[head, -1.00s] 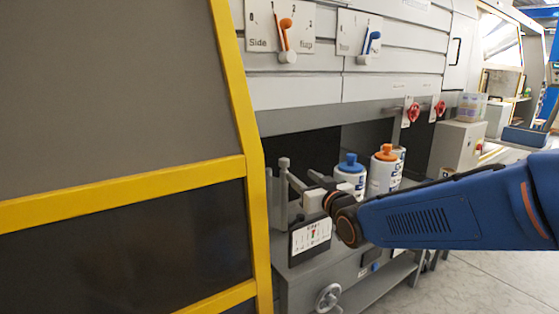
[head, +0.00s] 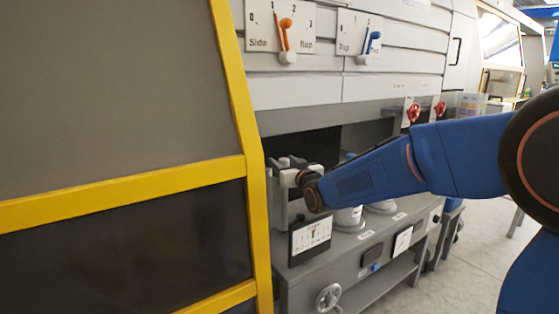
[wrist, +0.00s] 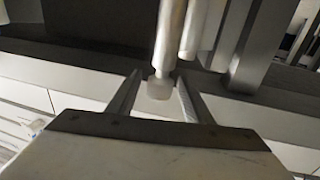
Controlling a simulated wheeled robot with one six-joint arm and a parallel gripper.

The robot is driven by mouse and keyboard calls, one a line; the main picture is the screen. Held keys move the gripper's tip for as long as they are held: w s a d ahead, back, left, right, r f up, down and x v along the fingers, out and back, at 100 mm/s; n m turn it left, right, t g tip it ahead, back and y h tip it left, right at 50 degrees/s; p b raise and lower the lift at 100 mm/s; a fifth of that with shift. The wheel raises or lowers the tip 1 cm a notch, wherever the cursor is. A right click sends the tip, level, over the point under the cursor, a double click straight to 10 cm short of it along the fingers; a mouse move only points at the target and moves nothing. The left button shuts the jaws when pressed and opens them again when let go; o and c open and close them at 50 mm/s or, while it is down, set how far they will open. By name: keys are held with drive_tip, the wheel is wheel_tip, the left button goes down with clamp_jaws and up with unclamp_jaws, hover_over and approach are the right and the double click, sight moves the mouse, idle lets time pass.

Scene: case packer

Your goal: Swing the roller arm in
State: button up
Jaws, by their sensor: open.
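The roller arm seems to be the pale grey upright rod with a rounded end (wrist: 159,88) in the wrist view. That end lies between the fingers of my open gripper (wrist: 160,78), with gaps on both sides. A second pale rod (wrist: 193,32) stands close beside it. In the head view my gripper (head: 292,168) is at the rod tops at the left end of the machine's bench. It hides much of the rods there, and I cannot tell contact from this view.
A yellow-framed guard (head: 235,100) stands close on the left. A small display (head: 311,238) sits at the bench front, below my gripper. Bottles, one white base visible (head: 348,218), stand to the right, partly behind my arm. A handwheel (head: 329,297) is lower down.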

drive_tip(key=shift+x, duration=1.7)
drive_tip(key=shift+c, duration=0.3)
clamp_jaws()
